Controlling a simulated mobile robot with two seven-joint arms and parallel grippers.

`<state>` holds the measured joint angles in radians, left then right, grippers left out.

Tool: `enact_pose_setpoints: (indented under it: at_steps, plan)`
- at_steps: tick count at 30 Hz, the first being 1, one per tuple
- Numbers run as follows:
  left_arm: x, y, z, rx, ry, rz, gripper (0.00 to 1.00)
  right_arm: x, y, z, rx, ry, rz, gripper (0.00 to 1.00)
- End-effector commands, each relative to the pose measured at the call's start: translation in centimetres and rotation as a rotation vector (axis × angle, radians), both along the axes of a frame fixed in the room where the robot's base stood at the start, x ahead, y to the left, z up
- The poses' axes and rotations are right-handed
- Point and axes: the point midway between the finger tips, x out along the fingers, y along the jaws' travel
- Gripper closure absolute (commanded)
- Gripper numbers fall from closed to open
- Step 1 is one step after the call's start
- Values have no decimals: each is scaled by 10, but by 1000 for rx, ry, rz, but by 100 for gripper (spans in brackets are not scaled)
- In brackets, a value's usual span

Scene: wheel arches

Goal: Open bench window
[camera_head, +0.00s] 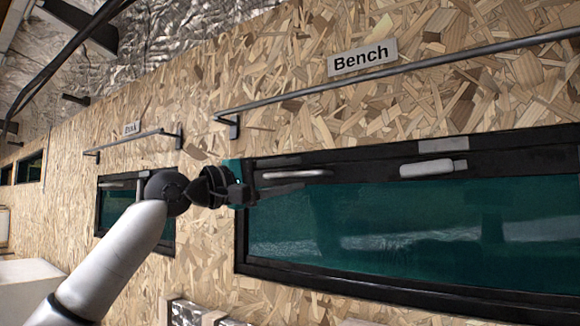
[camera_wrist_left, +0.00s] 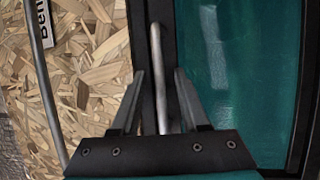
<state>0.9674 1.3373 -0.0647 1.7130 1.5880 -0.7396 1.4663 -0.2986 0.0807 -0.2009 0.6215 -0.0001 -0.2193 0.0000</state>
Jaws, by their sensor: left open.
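The bench window (camera_head: 370,235) is a wide teal pane in a black frame, below the "Bench" sign (camera_head: 362,57). It looks closed. A silver bar handle (camera_head: 297,174) sits on the left part of its top frame. A pale latch-like piece (camera_head: 433,168) sits further right. My left gripper (camera_head: 270,187) is at the window's upper left corner, by the bar handle. In the left wrist view, my left gripper (camera_wrist_left: 157,78) is open, its fingers on either side of the bar handle (camera_wrist_left: 157,55). Contact with the bar cannot be told. My right gripper is not in view.
A long metal rail (camera_head: 400,68) runs along the chipboard wall above the window. A smaller window (camera_head: 118,205) with its own rail (camera_head: 135,141) and sign (camera_head: 132,128) is at the left. Box-like furniture (camera_head: 25,285) stands at the lower left.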

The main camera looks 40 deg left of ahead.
Motion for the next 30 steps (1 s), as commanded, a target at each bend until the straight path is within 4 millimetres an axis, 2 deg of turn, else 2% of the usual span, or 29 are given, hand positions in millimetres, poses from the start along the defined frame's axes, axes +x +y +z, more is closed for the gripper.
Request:
enact_pose_setpoints:
  at_steps: [9, 21, 30]
  plan:
    - [1, 0, 0, 0, 0, 1, 55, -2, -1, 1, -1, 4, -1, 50]
    - [1, 0, 0, 0, 1, 1, 100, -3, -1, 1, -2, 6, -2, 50]
    - [1, 0, 0, 0, 1, 1, 100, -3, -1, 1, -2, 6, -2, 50]
